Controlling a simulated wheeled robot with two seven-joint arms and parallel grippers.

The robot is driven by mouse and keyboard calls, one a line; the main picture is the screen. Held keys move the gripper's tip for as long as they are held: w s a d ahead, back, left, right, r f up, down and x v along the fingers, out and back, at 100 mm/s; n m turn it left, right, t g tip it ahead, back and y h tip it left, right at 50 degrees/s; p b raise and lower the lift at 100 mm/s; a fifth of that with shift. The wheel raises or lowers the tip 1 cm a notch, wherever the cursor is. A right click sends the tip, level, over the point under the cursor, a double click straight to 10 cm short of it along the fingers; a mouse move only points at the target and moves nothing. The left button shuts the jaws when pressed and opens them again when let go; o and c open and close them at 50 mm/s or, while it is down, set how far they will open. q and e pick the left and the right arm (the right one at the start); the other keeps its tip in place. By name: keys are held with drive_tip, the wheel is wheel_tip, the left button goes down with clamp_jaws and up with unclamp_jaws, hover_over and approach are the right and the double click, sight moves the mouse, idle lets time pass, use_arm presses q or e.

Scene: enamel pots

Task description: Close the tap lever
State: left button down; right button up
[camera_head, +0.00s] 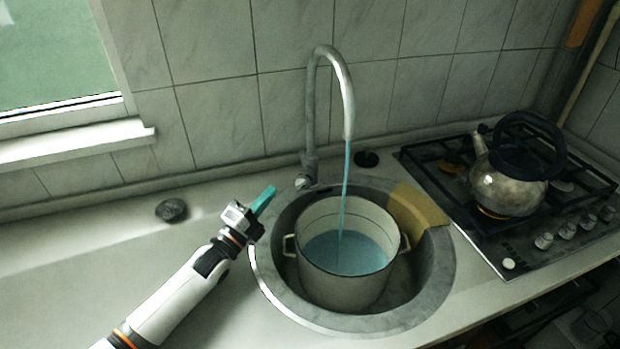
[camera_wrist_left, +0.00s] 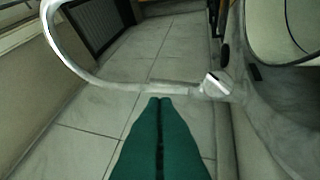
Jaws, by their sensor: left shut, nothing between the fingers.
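The tap (camera_head: 313,110) arches up from the back of the sink, with a small lever (camera_head: 302,183) at its base. A blue stream of water runs from the spout into the enamel pot (camera_head: 345,298), which stands in the sink and holds blue water. My left gripper (camera_head: 270,189) is shut and empty, with teal fingers pointing up and right, a little left of the lever and apart from it. In the left wrist view the shut fingers (camera_wrist_left: 160,100) are below and left of the lever (camera_wrist_left: 217,84). My right gripper is not in view.
A kettle (camera_head: 507,180) stands on the gas hob (camera_head: 470,215) at the right.

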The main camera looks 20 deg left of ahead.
sight(303, 163)
use_arm(q)
drive_tip(key=w+d+r+m+b, duration=0.1)
drive_tip(key=w+d+b, duration=0.2)
drive_tip(key=w, duration=0.5)
drive_tip(key=shift+w+d+r+m+g, duration=0.3)
drive_tip(key=shift+w+d+r, duration=0.1)
drive_tip(key=shift+d, duration=0.35)
drive_tip(key=shift+w+r+b, duration=0.4)
drive_tip(key=shift+w+r, duration=0.05)
drive_tip(key=shift+w, duration=0.2)
drive_tip(key=shift+w+r+b, duration=0.4)
drive_tip(key=shift+w, duration=0.25)
